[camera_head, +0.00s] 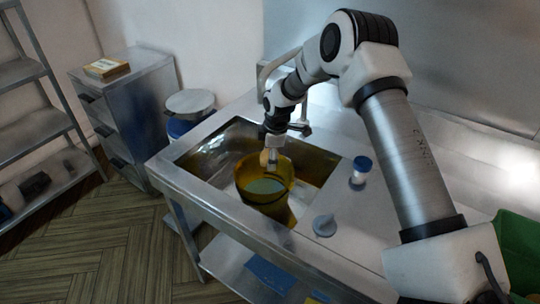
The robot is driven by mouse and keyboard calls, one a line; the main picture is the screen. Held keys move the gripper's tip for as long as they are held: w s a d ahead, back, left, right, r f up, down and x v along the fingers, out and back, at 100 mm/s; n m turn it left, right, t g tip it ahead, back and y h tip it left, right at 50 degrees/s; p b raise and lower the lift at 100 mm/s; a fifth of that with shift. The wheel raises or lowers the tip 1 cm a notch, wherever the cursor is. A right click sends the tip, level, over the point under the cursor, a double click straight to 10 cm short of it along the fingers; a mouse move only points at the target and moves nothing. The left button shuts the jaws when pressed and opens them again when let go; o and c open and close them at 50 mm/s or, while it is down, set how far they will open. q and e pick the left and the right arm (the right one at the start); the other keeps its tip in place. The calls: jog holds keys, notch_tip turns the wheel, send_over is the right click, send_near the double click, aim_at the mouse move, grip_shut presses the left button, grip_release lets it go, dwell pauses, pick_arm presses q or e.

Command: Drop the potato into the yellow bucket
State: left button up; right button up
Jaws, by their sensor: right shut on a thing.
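The yellow bucket (281,210) stands in the sink basin, with its open mouth facing up. My right gripper (270,162) reaches down over the far side of the bucket's mouth from above. It is shut on the potato (264,157), a small tan shape beside the fingers, partly hidden by them. The potato is at about the height of the bucket's far rim; I cannot tell exactly how deep it hangs. My left gripper is not in view.
The metal sink counter (338,260) holds a small blue-capped jar (361,170) and a grey conical object (324,225) right of the basin. A green crate (518,250) is at far right. A drawer cabinet (130,105) and shelf rack (35,125) stand left.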

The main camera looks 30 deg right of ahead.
jog(key=f, duration=0.1)
jog(key=w+f+b, duration=0.1)
jog(key=shift+d+f, duration=0.15)
jog(key=shift+f, duration=0.15)
jog(key=f+b, duration=0.1)
jog(key=f, duration=0.1)
jog(key=f+b, duration=0.2)
jog(key=shift+s+a, duration=0.1)
jog(key=shift+a, duration=0.1)
jog(key=o, duration=1.3)
jog(key=shift+a+r, duration=0.1)
jog(key=shift+r, duration=0.05)
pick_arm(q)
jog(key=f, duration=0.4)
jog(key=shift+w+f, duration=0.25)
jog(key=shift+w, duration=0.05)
pick_arm(e)
jog(key=r, duration=0.4)
jog(key=s+r, duration=0.1)
jog(key=r, duration=0.3)
jog(key=s+r, duration=0.1)
jog(key=r, duration=0.2)
jog(key=shift+d+r, duration=0.2)
jog(key=shift+r, duration=0.2)
